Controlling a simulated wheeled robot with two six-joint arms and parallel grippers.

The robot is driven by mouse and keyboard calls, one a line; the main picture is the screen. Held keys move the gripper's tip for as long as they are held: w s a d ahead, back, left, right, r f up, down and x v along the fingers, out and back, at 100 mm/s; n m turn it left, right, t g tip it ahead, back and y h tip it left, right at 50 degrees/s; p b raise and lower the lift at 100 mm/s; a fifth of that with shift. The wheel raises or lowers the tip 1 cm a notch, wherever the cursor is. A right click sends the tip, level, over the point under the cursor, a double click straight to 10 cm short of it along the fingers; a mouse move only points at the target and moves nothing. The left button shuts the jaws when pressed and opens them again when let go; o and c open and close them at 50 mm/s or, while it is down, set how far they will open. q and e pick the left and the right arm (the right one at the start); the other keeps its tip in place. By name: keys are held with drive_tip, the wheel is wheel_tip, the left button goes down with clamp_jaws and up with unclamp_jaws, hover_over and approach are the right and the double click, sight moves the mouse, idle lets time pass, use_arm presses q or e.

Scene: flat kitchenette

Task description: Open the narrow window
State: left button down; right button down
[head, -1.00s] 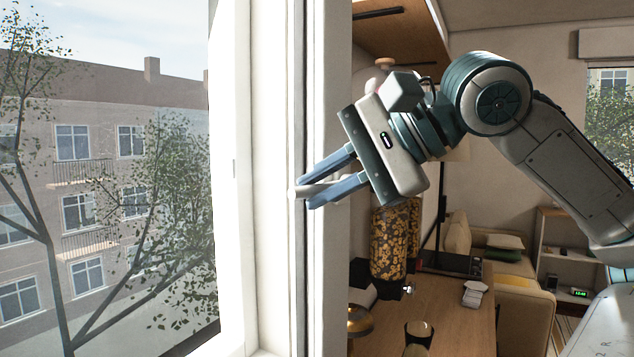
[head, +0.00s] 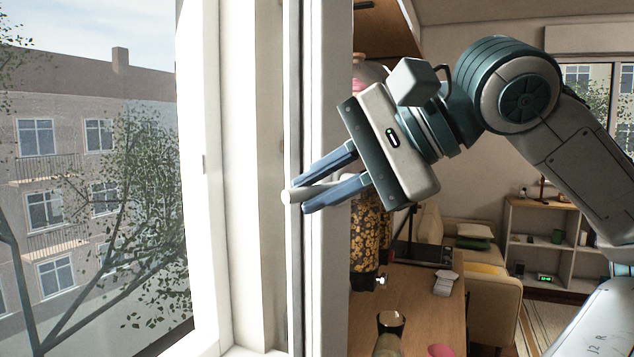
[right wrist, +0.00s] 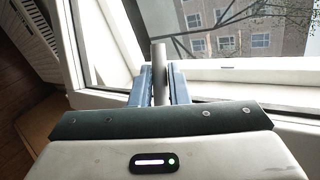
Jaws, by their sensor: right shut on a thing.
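The narrow window's white sash (head: 334,290) stands nearly edge-on in the middle of the head view, at an angle to the white window frame (head: 258,200). Its light grey bar handle (head: 290,195) sticks out of my right gripper (head: 306,197), whose blue fingers are shut on it. In the right wrist view the handle (right wrist: 159,72) lies between the two fingertips (right wrist: 159,86), with the slanted sash (right wrist: 98,58) to the left and the frame (right wrist: 245,75) to the right. My left gripper is not in view.
A wooden counter (head: 420,305) right of the sash bears a patterned jar (head: 366,235) and a dark-rimmed glass (head: 389,325). A sofa (head: 490,290) and shelf unit (head: 550,235) stand behind. Left of the frame are a building (head: 60,130) and trees outside.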

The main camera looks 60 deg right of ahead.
drive_tip(key=c, duration=1.3)
unclamp_jaws()
drive_tip(key=shift+s+d+r, duration=0.2)
drive_tip(key=shift+s+r, duration=0.1)
drive_tip(key=shift+s, duration=0.1)
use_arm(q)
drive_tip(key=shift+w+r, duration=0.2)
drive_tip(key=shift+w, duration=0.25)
use_arm(e)
drive_tip(key=v, duration=0.9)
drive_tip(key=shift+s, duration=0.4)
drive_tip(key=shift+r, duration=0.1)
